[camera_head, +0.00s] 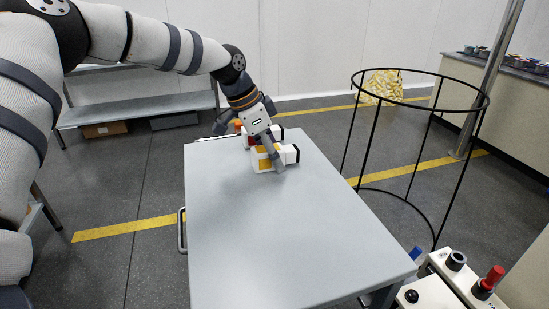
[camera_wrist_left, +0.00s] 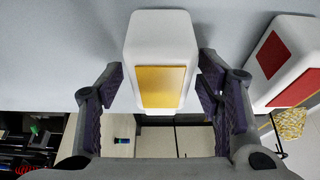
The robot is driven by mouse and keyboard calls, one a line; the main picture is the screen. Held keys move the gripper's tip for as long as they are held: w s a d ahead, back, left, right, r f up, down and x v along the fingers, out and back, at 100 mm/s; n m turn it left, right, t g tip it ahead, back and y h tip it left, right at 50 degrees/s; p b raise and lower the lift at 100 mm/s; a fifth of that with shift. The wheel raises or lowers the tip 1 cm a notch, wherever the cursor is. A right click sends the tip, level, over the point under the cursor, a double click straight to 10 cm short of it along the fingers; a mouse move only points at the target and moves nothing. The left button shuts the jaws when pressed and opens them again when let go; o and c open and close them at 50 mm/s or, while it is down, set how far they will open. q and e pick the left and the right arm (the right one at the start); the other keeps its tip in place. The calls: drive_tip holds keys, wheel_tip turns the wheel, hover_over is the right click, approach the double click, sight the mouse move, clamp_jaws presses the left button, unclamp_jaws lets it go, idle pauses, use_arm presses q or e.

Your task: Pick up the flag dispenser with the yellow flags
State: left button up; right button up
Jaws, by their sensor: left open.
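The flag dispenser with the yellow flags (camera_head: 262,164) is a white rounded block with a yellow face, near the far end of the grey table (camera_head: 270,230). In the left wrist view, the yellow flag dispenser (camera_wrist_left: 162,86) sits between the two fingers of my open left gripper (camera_wrist_left: 160,82), with a gap on each side. In the head view, my left gripper (camera_head: 273,160) reaches down over it and hides part of it. A similar white dispenser with red faces (camera_wrist_left: 290,62) stands to the right in the wrist view. My right gripper is not in view.
The near part of the tabletop is bare. A black wire ring stand (camera_head: 420,75) stands on the floor to the right. White boxes with knobs (camera_head: 455,280) are at the lower right. A metal shelf (camera_head: 140,108) stands at the back left.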

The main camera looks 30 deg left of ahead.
use_arm(q)
drive_tip(key=shift+w+r, duration=0.1)
drive_tip(key=c, duration=1.2)
drive_tip(key=shift+c, duration=0.2)
